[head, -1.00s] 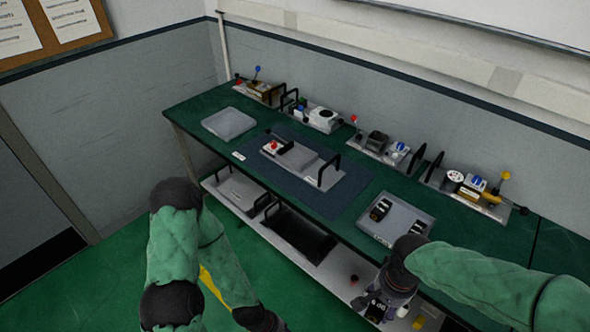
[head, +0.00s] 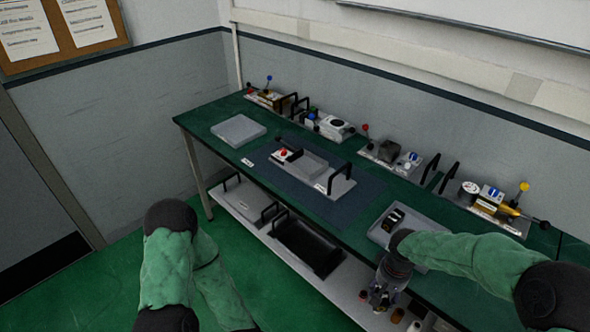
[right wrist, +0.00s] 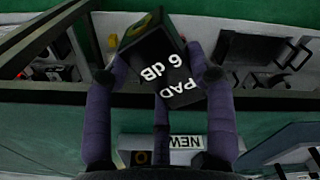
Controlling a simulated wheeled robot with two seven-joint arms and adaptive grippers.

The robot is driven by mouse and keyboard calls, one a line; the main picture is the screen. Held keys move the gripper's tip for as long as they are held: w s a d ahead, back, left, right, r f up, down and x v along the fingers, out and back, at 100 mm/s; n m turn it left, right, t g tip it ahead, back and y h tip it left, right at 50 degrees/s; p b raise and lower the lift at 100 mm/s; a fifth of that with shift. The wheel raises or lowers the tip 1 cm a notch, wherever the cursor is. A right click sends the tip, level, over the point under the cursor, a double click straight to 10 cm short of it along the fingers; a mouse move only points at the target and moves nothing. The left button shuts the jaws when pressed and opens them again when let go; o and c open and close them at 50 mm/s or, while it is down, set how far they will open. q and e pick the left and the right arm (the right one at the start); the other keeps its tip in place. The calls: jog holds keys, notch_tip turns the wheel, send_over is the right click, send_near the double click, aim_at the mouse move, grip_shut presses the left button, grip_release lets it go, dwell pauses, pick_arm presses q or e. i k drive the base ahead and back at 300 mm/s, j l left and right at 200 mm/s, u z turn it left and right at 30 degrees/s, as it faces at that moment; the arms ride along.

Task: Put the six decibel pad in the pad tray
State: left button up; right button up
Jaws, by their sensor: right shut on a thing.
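My right gripper (head: 383,292) is in front of the bench's front edge, above the lower shelf in the head view. In the right wrist view its fingers (right wrist: 158,85) are shut on a black block, the six decibel pad (right wrist: 180,95), marked "6 dB PAD". The pad is hard to make out in the head view. A shallow grey tray (head: 376,234) on the bench holds black blocks (head: 394,217); my right forearm hides its right part. Another grey tray (head: 238,131) at the bench's far left looks empty. I cannot read which is the pad tray. My left gripper is out of view.
A blue mat (head: 345,208) carries a grey fixture (head: 317,170) with black handles. Several devices with coloured knobs line the back of the green bench. A dark open tray (head: 305,245) and small items (head: 397,316) are on the lower shelf.

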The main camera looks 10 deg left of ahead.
aim_at(307, 167)
jog(key=i+j+u, duration=0.1)
jog(key=u, duration=0.25)
jog(key=i+u, duration=0.15)
jog(key=u, duration=0.2)
jog(key=i+u, duration=0.15)
jog(key=u, duration=0.25)
